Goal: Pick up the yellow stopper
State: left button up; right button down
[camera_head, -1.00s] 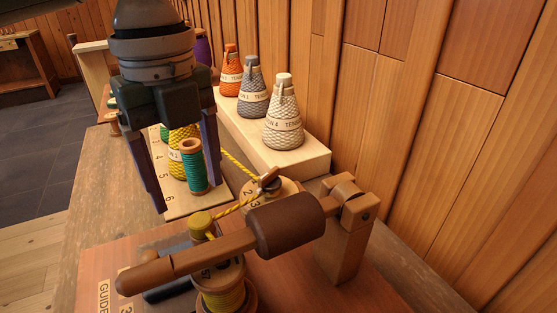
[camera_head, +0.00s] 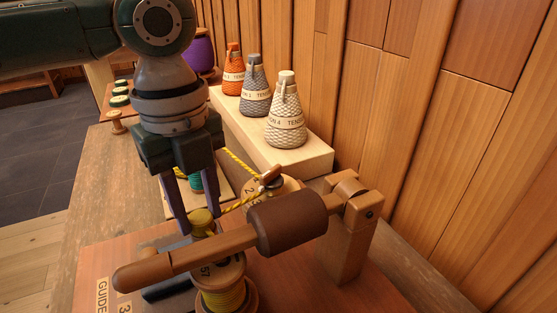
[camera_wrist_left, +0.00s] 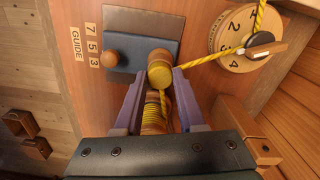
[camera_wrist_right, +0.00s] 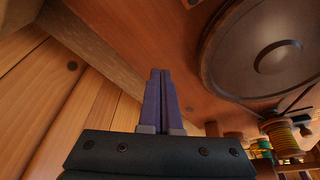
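The left wrist view shows this gripper (camera_wrist_left: 160,84) too. My right gripper (camera_wrist_right: 160,73) is shut and empty; it is outside the head view.
Yellow cord runs to a numbered dial (camera_head: 262,189). Orange (camera_head: 233,70), grey (camera_head: 256,93) and white (camera_head: 287,119) cones stand on a pale shelf (camera_head: 312,157) behind.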

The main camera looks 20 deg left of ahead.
pick_arm(q)
grip_shut()
